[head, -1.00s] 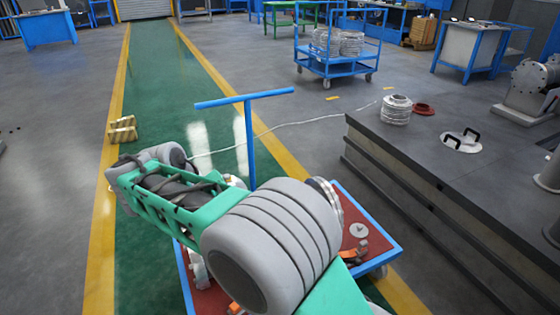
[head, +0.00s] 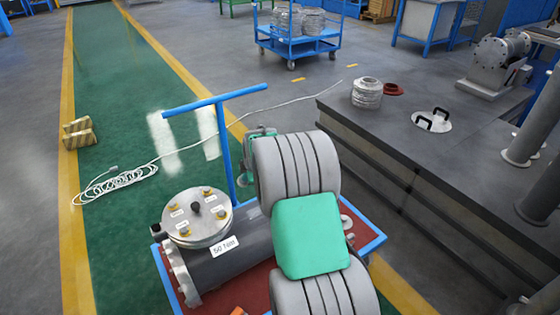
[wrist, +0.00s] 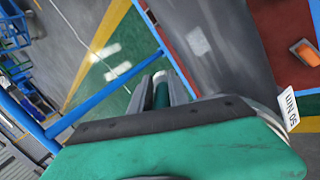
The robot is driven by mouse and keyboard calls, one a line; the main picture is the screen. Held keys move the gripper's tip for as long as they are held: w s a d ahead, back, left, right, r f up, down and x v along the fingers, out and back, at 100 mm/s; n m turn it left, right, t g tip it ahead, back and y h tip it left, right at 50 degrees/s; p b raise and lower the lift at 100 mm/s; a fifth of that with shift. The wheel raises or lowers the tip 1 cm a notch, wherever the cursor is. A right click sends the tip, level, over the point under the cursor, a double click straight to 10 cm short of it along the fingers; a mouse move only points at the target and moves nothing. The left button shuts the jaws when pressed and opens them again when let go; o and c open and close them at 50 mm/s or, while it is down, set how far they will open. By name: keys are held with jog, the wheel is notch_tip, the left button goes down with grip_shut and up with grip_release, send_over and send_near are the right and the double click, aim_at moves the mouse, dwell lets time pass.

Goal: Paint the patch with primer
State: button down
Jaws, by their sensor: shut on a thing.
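The grey flanged shell (head: 225,258) lies on the cart, with a bolted round lid (head: 197,218) and a white "50 Nm" tag (head: 225,245). A lighter square patch (wrist: 198,42) shows on the shell in the wrist view, right of my gripper. In the head view my arm covers part of the shell. In the wrist view my gripper (wrist: 161,88) is shut on a dark green, pale-tipped cylindrical tool (wrist: 161,92), apart from the patch. My wrist housing hides the tool's lower part, and I cannot tell its exact kind.
The red-decked cart (head: 378,242) has a tall blue T-handle (head: 222,105) beside my arm. A dark platform (head: 440,165) stands at right, with a ribbed metal part (head: 367,93) on it. A white cable (head: 125,178) lies coiled on the green floor at left.

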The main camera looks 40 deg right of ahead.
jog(key=s+d+n+y+p, duration=0.2)
jog(key=s+d+n+y, duration=0.1)
jog(key=d+n, duration=0.6)
jog(key=shift+m+t+y, duration=0.3)
jog(key=shift+m, duration=0.1)
jog(key=shift+w+d+f+b, duration=0.15)
jog(key=shift+f+b, duration=0.1)
jog(key=shift+f, duration=0.55)
jog(key=shift+s+d+f+b, duration=0.1)
jog(key=shift+f+b, duration=0.15)
jog(key=shift+f, duration=0.55)
jog(key=shift+w+d+f+b, duration=0.15)
jog(key=shift+f+b, duration=0.1)
jog(key=shift+f, duration=0.55)
jog(key=shift+s, duration=0.1)
